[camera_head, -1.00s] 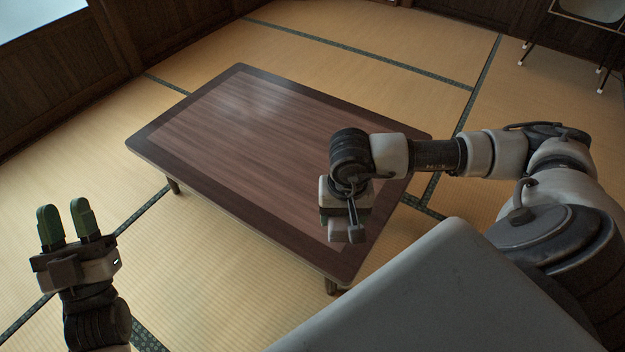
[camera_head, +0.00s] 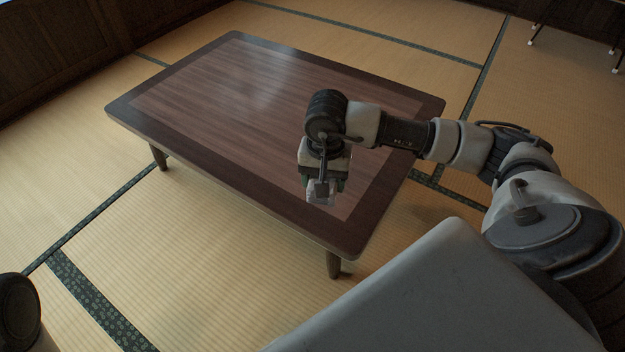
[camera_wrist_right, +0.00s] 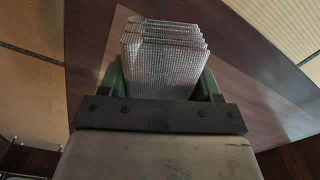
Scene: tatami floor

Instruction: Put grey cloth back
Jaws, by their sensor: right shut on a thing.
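The grey cloth (camera_wrist_right: 165,62) is a folded, layered bundle with a checked weave. In the right wrist view it sits between the green fingers of my right gripper (camera_wrist_right: 162,84), which is shut on it. In the head view my right gripper (camera_head: 322,185) points down over the near right part of the low wooden table (camera_head: 215,100). The arm hides most of the cloth there, and I cannot tell whether the cloth touches the tabletop. My left gripper is out of the head view; only a dark part of my left arm shows at the lower left corner.
The tabletop is otherwise bare. Tatami floor (camera_head: 190,250) with dark patterned borders lies open around the table. Thin dark legs of a stand (camera_head: 575,45) show at the upper right, and a dark wooden wall (camera_head: 60,50) is at the upper left.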

